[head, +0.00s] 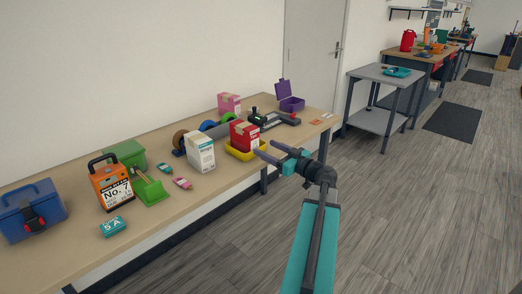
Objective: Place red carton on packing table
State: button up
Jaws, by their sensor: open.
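A red carton (244,133) stands in a shallow yellow tray (232,153) on the long wooden table (165,216) along the wall. My gripper (263,150) is open and empty, with its two fingers pointing left toward the carton and tray. In this view the fingertips lie just right of the carton; the exact gap is hard to judge. I cannot tell which table is the packing table.
A white carton (200,152) stands close left of the tray. A pink box (229,104), a purple open case (290,103) and a black tool (273,121) are behind. A grey side table (384,75) stands farther right. The floor between is clear.

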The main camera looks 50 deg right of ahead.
aim_at(239, 128)
jog(key=shift+o, duration=0.4)
jog(key=w+r+p, duration=0.1)
jog(key=w+d+r+p, duration=0.1)
jog(key=w+r, duration=0.1)
jog(key=shift+w+d+p, duration=0.1)
jog(key=shift+d+p, duration=0.05)
jog(key=shift+p, duration=0.2)
dwell(0.4)
jog(key=w, duration=0.2)
jog(key=w+p, duration=0.1)
jog(key=w, duration=0.4)
jog(key=shift+w+d, duration=0.25)
jog(key=shift+w, duration=0.5)
jog(key=shift+w+p, duration=0.15)
jog(key=shift+p, duration=0.15)
jog(key=shift+w+a+f+p, duration=0.1)
jog(key=shift+w+p, duration=0.35)
jog(key=shift+w, duration=0.8)
jog(key=shift+w+a+f+p, duration=0.1)
jog(key=shift+w+p, duration=0.3)
jog(key=shift+w, duration=0.8)
